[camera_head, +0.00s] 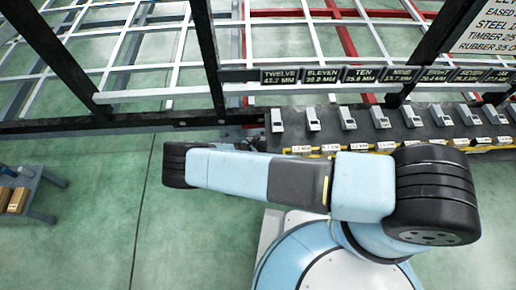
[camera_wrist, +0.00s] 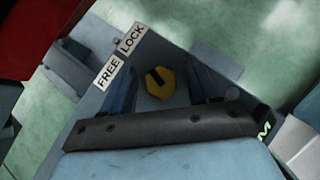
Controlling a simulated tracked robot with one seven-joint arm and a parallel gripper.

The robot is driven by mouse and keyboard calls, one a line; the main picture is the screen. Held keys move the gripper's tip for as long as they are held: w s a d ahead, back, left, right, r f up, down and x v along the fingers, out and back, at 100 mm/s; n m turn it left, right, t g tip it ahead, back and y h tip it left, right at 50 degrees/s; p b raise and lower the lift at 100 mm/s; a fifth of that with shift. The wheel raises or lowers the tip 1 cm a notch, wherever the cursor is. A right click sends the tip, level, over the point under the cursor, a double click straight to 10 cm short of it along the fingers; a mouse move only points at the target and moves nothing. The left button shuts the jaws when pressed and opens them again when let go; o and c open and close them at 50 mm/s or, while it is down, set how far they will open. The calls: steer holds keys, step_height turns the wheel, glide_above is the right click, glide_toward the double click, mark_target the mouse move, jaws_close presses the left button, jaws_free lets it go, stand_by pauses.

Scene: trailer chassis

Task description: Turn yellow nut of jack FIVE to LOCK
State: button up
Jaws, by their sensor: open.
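The yellow nut (camera_wrist: 161,82) shows in the wrist view as a hexagon with a dark mark on its face. It sits on a grey jack plate (camera_wrist: 150,48). A LOCK label (camera_wrist: 133,40) and a FREE label (camera_wrist: 107,71) are beside it at the upper left. The dark mark slants toward the upper left. My gripper (camera_wrist: 160,85) is open, with one dark blue finger on each side of the nut. I cannot tell whether the fingers touch it. The jack's number is not readable here. My gripper is out of view in the head view.
In the head view, a black rail (camera_head: 366,75) carries number plates such as TWELVE, ELEVEN and TEN. Grey gauge-like blocks (camera_head: 348,119) line a dark bench below. A white and red frame lies behind. Green floor (camera_head: 190,230) is clear at the left, beside a small grey table (camera_head: 40,190).

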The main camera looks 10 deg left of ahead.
steer(key=c, duration=1)
steer(key=shift+a+m, duration=0.1)
steer(key=shift+m, duration=0.2)
steer(key=shift+w+m+g+h, duration=0.1)
steer(key=shift+m+g+h, duration=0.55)
steer(key=shift+m, duration=0.25)
steer(key=shift+m+g+h, duration=0.75)
steer(key=shift+m+g, duration=0.2)
steer(key=shift+m, duration=0.65)
steer(key=shift+a, duration=0.1)
steer(key=o, duration=1)
